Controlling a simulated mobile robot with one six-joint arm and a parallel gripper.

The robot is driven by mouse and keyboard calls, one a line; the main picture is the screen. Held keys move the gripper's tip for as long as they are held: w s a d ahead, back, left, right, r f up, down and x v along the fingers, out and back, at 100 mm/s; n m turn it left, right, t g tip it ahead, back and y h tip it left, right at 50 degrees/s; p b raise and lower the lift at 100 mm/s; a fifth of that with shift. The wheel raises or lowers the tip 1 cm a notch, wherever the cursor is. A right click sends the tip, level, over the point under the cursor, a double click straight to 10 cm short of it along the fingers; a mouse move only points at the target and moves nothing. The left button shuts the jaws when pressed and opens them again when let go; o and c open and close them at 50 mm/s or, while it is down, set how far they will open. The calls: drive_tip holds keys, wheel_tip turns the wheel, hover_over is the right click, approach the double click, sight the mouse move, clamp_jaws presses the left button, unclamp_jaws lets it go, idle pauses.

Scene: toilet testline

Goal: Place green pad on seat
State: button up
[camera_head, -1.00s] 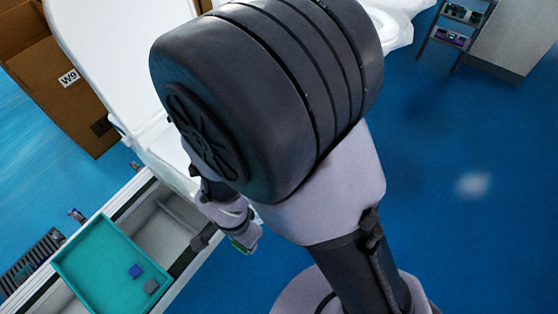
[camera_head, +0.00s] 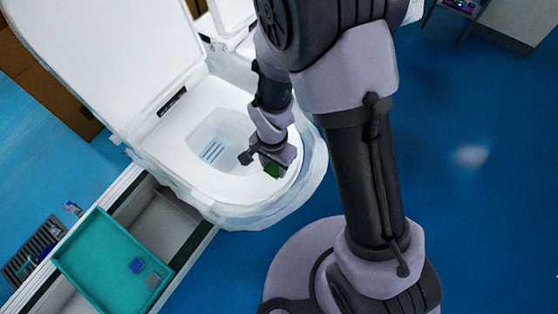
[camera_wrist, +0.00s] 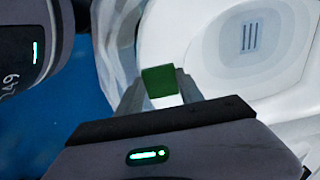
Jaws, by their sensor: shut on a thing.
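My gripper (camera_wrist: 159,92) is shut on the green pad (camera_wrist: 159,82), a small dark green square between the two fingertips in the wrist view. In the head view the green pad (camera_head: 271,169) shows at the end of my gripper, over the right side of the toilet. The white toilet seat (camera_head: 182,147) is down around the bowl, and its lid stands raised. In the wrist view the seat (camera_wrist: 215,75) lies behind and to the right of the pad. I cannot tell whether the pad touches the seat.
A teal tray (camera_head: 97,262) holding a blue pad (camera_head: 137,265) and a grey pad (camera_head: 153,281) sits at lower left. A dark rack (camera_head: 33,252) lies beyond it. Another white toilet (camera_head: 233,18) stands behind. Blue floor is open at right.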

drive_tip(key=shift+w+d+f, duration=0.2)
drive_tip(key=shift+w+d, duration=0.65)
drive_tip(key=shift+w, duration=0.05)
wheel_tip(320, 180, down, 3)
drive_tip(key=shift+s+r, duration=0.1)
drive_tip(key=shift+w+f, duration=0.25)
drive_tip(key=shift+f, duration=0.05)
drive_tip(key=shift+s+f, duration=0.1)
drive_tip(key=shift+s, duration=0.05)
drive_tip(key=o, duration=1.3)
drive_tip(key=shift+b, duration=0.3)
